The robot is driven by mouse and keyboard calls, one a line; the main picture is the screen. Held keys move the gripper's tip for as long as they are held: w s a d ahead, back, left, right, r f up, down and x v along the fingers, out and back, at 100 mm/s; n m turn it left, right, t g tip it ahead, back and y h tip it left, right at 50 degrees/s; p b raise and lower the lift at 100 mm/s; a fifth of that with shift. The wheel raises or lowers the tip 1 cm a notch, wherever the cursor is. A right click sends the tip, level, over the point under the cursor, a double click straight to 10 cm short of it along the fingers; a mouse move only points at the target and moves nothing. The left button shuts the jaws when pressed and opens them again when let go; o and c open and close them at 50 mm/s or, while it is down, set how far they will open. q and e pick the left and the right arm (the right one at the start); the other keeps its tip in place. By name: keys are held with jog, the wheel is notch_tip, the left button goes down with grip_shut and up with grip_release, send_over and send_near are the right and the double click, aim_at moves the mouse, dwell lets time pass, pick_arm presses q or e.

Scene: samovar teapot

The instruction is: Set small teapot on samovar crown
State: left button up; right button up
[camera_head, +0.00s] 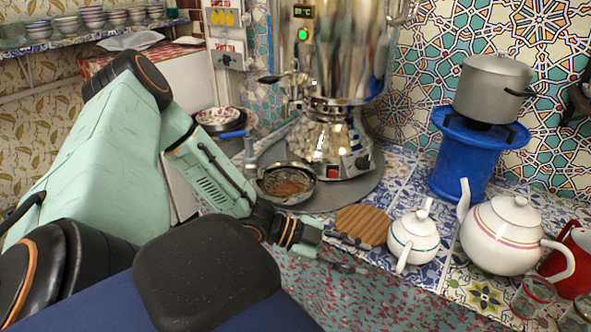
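The small teapot (415,240) is white with a teal band and a lid. It stands upright on the tiled counter, right of a round wooden board (362,226). The samovar (340,50) is a tall shiny metal urn at the top centre; its crown is cut off by the top edge of the picture. My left gripper (358,256) reaches in from the left, low in front of the wooden board and left of the small teapot. Its thin fingers look apart, with nothing between them. It is clear of the small teapot. My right gripper is out of view.
A larger white teapot (502,235) stands close right of the small one, beside a red jug (572,258) and glasses (532,297). A grey pot (492,88) sits on a blue stand (462,165) behind. A pan (287,183) lies below the samovar's tap.

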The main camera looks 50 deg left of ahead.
pick_arm(q)
jog(key=s+d+f+n+g+y, duration=0.4)
jog(key=s+d+f+n, duration=0.3)
jog(key=d+f+n, duration=0.25)
jog(key=s+a+f+n+g+y, duration=0.1)
jog(key=s+f+n+g+y, duration=0.1)
jog(key=s, duration=0.6)
jog(key=s+a+f+n+g+y, duration=0.2)
jog(key=s+f+n+g+y, duration=0.1)
jog(key=s, duration=0.6)
jog(key=shift+a+f+n+y+b, duration=0.15)
jog(key=shift+n+y+b, duration=0.15)
jog(key=shift+n+y, duration=0.35)
jog(key=shift+s, duration=0.15)
